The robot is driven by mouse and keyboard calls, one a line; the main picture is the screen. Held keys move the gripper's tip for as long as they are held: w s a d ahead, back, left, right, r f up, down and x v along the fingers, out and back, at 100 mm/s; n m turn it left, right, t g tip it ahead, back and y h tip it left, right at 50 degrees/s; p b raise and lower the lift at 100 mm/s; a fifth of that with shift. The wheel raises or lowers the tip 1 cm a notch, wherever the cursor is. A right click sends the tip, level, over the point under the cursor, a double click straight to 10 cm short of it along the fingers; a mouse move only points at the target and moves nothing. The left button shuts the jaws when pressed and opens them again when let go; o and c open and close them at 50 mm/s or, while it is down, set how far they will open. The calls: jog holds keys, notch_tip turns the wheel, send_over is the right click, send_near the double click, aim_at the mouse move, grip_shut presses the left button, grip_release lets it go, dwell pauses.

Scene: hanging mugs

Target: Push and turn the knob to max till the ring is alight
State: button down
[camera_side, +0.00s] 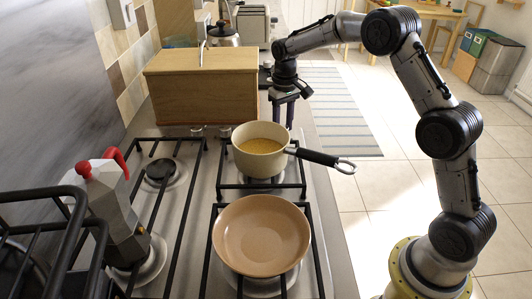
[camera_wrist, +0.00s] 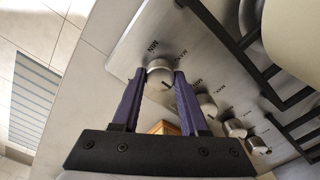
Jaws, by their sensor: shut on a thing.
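My gripper (camera_wrist: 160,73) is shut on a silver stove knob (camera_wrist: 160,66) in the wrist view, one purple finger on each side of it. MIN and MAX are printed on the metal panel beside the knob. In the side view my gripper (camera_side: 283,115) points down beyond the cream pot, at the far right end of the hob. The held knob is hard to make out there. The cream pot (camera_side: 259,163) of yellow-orange liquid stands on the far right ring, its dark handle pointing right. I see no flame; the pot mostly hides that ring.
More knobs (camera_wrist: 207,106) stand in a row beside the held one. A wooden box (camera_side: 200,85) is just left of my gripper. A tan pan (camera_side: 260,236) sits on the near right ring. A moka pot (camera_side: 112,215) stands at the left. One left ring (camera_side: 161,172) is bare.

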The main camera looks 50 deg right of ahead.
jog(key=shift+f, duration=0.2)
dwell(0.4)
jog(key=n, duration=0.6)
jog(key=shift+f, duration=0.1)
jog(key=n, duration=0.4)
jog(key=shift+n, duration=0.3)
jog(key=n, duration=0.3)
jog(key=shift+f, duration=0.1)
jog(key=shift+s+f, duration=0.1)
jog(key=shift+s, duration=0.05)
dwell(1.4)
